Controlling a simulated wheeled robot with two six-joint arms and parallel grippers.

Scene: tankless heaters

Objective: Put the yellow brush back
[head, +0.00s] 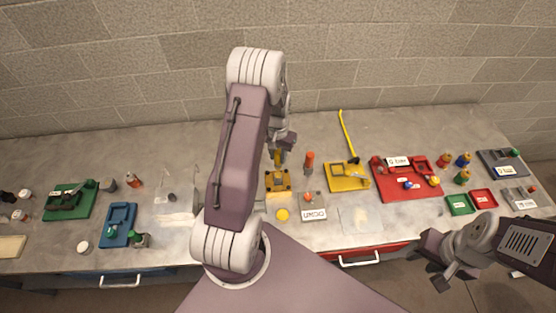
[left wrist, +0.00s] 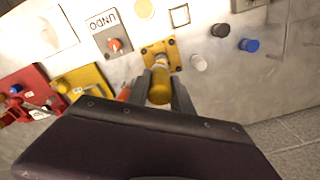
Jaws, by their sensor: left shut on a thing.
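My left gripper (left wrist: 163,82) is shut on the yellow brush (left wrist: 160,88), whose rounded orange-yellow handle end faces the wrist camera. The brush (head: 277,157) also shows below my left arm in the head view. Its far end lines up with a yellow square block (left wrist: 171,47) with dark corner spots. That block (head: 278,181) lies on the bench in the head view. I cannot tell whether the brush is seated in it or just above it. My right gripper (head: 441,279) is at the lower right, off the bench's front edge; its jaw opening is unclear.
An orange-red bottle (head: 309,162) and a grey labelled box (head: 313,212) stand close right of the block. A yellow tray (head: 346,178) and red tray (head: 405,195) lie further right. A long yellow stick (head: 347,134) reaches toward the wall. My left arm hides part of the bench.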

